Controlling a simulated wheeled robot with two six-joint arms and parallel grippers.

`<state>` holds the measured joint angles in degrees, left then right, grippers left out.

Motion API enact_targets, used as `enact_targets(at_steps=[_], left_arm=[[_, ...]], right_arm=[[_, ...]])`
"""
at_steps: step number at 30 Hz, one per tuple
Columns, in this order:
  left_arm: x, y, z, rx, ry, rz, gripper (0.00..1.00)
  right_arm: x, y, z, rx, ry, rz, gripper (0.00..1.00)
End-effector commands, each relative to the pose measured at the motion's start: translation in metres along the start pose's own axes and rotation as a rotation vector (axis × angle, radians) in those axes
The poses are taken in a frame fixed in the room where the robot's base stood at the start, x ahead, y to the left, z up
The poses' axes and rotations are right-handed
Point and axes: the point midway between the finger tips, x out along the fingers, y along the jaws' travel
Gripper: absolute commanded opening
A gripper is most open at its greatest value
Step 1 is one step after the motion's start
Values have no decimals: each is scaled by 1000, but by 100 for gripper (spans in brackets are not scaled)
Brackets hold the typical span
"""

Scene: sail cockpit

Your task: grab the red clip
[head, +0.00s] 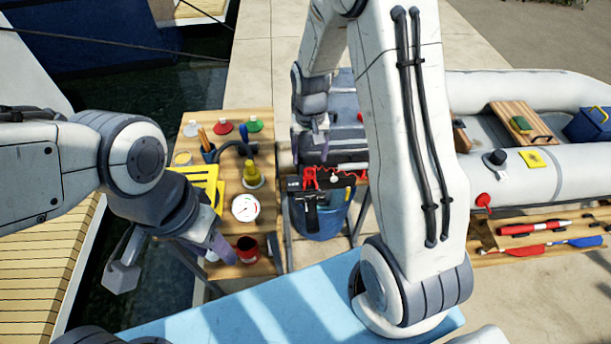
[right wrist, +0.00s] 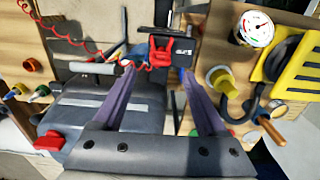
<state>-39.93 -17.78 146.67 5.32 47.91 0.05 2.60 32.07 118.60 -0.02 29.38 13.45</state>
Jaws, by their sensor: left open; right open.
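A red clip-like piece (right wrist: 165,52) lies against a small black box (right wrist: 183,50) in the right wrist view, just beyond my right gripper (right wrist: 156,74). In the head view red also shows on the black box (head: 308,178) above a blue bucket. My right gripper (head: 322,128) is open and points down behind it, with nothing visible between its fingers. A red coiled cord (right wrist: 62,28) runs toward the black box. Another red piece (right wrist: 48,142) sits on the grey casing; I cannot tell which is the clip.
The wooden bench (head: 232,192) holds a gauge (head: 245,208), a red cup (head: 247,250), a yellow cone-shaped item (head: 252,174) and yellow gear. The blue bucket (head: 318,222) stands beside it. An inflatable boat (head: 540,185) lies right; water is left.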

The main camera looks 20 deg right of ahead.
Motion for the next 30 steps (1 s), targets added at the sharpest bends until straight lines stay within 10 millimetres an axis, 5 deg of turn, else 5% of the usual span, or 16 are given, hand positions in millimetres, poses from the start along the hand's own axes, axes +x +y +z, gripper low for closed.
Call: enact_targets(at_steps=[13,22,23,28,30], left_arm=[[-19,1,-1,-1,-1,0,50],[-19,1,-1,-1,-1,0,50],[-19,1,-1,-1,-1,0,50],[-19,1,-1,-1,-1,0,50],[-19,1,-1,-1,-1,0,50]], right_arm=[[49,-2,3,-4,-2,0,75],[56,0,2,0,1,-1,75],[56,0,2,0,1,-1,71],[55,0,2,0,1,0,6],[55,0,2,0,1,0,0]])
